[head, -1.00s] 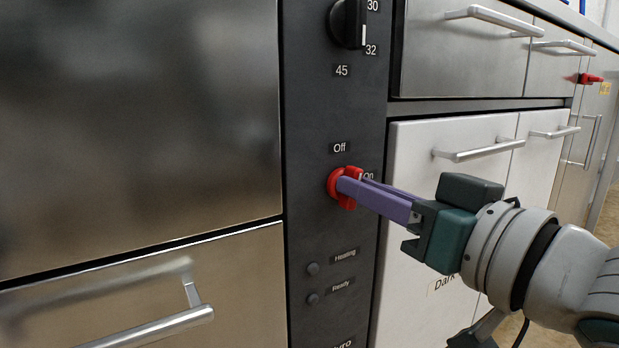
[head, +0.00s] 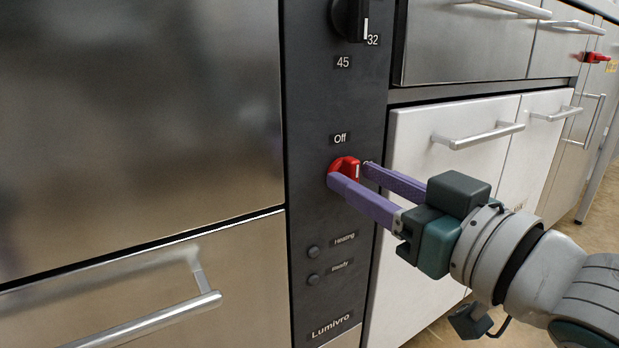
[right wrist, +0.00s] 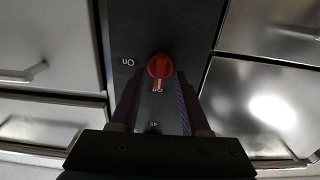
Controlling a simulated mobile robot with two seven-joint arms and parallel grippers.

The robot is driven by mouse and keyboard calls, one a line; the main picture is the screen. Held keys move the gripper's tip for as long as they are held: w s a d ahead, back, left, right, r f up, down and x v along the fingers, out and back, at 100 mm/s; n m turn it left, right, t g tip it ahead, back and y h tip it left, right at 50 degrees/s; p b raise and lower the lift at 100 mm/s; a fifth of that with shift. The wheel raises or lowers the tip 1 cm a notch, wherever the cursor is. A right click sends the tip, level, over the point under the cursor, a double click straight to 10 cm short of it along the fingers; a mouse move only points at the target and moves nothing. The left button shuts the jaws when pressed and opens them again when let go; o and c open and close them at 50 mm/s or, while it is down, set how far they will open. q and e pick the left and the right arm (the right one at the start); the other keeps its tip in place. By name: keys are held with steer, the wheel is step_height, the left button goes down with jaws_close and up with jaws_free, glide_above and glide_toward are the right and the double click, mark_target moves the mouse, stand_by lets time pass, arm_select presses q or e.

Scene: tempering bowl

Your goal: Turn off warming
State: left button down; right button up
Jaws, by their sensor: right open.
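The red knob (head: 346,165) sits on the dark control panel below the "Off" label (head: 340,139). In the right wrist view the red knob (right wrist: 159,66) has its white pointer mark toward the "Off" label (right wrist: 157,91), and the "On" label (right wrist: 128,62) is off to its side. My right gripper (head: 353,174) is open, its purple fingers spread on either side of the knob; whether they touch it I cannot tell. My left gripper is not in view.
A black dial (head: 350,18) with numbers is above on the panel. Dark "Heating" (head: 313,252) and "Ready" (head: 312,279) indicators are below. A steel drawer handle (head: 150,322) sticks out at left, and a white cabinet handle (head: 478,136) at right.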

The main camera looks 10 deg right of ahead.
steer(key=p+v, duration=0.4)
steer(key=v, duration=0.6)
step_height(320, 180, up, 21)
steer(key=s+d+m+g+h+p, duration=0.25)
steer(key=g+h+p, duration=0.25)
steer(key=p, duration=2.3)
steer(key=s+a+r+g+h+p, duration=0.1)
steer(key=s+r+g+p, duration=0.45)
steer(key=r+p, duration=0.85)
steer(key=s+r+g+p, duration=0.3)
steer(key=s+r+p, duration=0.5)
steer(key=r+p, duration=0.65)
step_height(320, 180, up, 32)
steer(key=p, duration=3.5)
steer(key=shift+r, duration=0.25)
